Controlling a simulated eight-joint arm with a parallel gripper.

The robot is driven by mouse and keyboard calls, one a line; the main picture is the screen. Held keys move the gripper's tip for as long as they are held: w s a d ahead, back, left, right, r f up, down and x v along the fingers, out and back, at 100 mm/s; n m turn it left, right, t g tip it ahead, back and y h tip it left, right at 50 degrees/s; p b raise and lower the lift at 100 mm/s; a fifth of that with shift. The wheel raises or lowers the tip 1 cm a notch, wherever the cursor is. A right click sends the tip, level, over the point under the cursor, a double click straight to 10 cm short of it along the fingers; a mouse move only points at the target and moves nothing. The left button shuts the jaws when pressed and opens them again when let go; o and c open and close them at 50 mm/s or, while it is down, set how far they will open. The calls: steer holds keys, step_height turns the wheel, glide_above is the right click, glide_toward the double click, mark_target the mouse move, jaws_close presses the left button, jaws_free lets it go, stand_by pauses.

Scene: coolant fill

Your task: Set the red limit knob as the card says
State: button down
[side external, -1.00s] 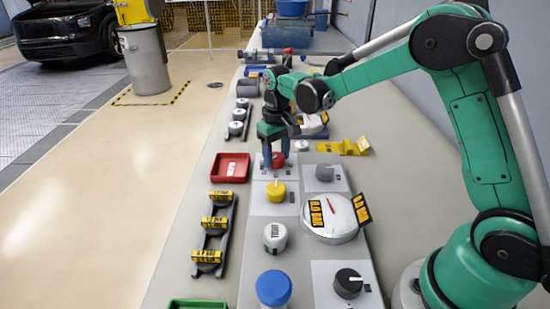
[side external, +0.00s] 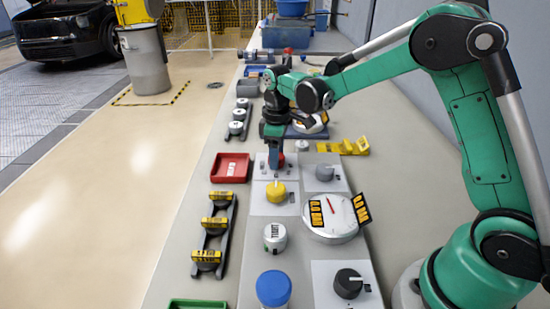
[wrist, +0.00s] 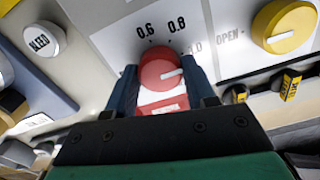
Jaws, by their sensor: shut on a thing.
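The knob's white pointer aims right in the wrist view, slightly up, towards that label. My gripper (wrist: 162,84) is shut on the knob, one dark finger on each side. In the side view my gripper (side external: 275,158) points down over the panel and hides most of the knob. A card with a setting for this knob cannot be made out.
A yellow knob (side external: 276,191) is close in front, a grey knob (side external: 324,173) to the right. A round gauge (side external: 331,222) bears yellow signs reading 0.0 BAR. A red tray (side external: 215,176) and a rack with yellow labels (side external: 205,259) stand left.

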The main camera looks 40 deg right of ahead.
stand_by(0.4)
steer(key=shift+c, duration=1.4)
jaws_free()
steer(key=shift+r, duration=2.8)
